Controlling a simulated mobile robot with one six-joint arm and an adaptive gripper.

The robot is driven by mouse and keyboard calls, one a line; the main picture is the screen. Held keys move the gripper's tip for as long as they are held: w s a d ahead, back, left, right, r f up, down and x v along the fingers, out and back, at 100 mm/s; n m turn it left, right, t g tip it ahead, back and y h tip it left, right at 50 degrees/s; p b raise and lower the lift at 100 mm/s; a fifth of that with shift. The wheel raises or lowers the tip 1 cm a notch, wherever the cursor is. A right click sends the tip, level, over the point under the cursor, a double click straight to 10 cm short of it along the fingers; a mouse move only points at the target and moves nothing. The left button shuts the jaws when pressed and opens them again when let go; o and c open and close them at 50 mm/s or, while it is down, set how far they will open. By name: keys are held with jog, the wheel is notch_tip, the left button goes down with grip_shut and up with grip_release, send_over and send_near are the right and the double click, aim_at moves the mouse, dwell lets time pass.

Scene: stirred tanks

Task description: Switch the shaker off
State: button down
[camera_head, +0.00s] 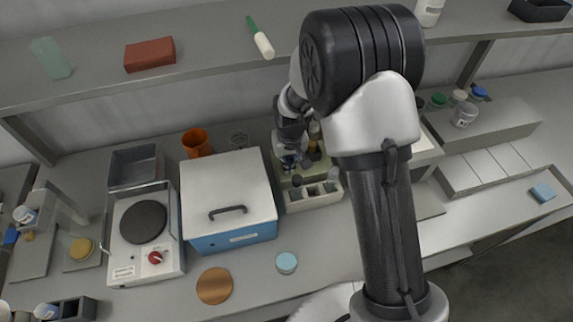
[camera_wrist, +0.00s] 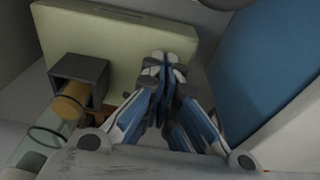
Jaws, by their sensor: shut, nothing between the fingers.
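A pale green-beige body (camera_head: 276,160), which seems to be the shaker, stands right of the blue box in the head view. Bottles and my arm partly cover it. In the wrist view, a pale body (camera_wrist: 110,38) fills the top. My gripper (camera_wrist: 166,62) is shut and empty, its fingertips over this pale surface; I cannot tell whether they touch it. In the head view my gripper (camera_head: 289,162) shows small below my wrist, above the pale body. No switch can be made out clearly.
A blue box with a white lid (camera_head: 229,188) stands close left of my gripper; its blue side (camera_wrist: 255,65) is at right in the wrist view. A white rack (camera_head: 313,197) is in front. A hotplate (camera_head: 143,235) stands farther left. A shelf (camera_head: 205,45) runs above.

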jog(key=shift+r+p, duration=2.05)
jog(key=shift+r, duration=1.3)
jog(key=s+d+r+m+t+b, duration=0.1)
jog(key=s+d+r, duration=0.3)
jog(key=r, duration=0.5)
jog(key=s+d+r+b, duration=0.1)
jog(key=s+d+r, duration=0.1)
jog(key=s+r, duration=0.55)
jog(key=s+d+r+t+b, duration=0.1)
jog(key=s+d+r, duration=0.1)
jog(key=s, duration=0.6)
jog(key=s+d+r+m+b, duration=0.1)
jog(key=s+d+r, duration=0.1)
jog(key=s, duration=0.7)
jog(key=shift+s+d+t, duration=0.2)
jog(key=shift+d+t, duration=0.2)
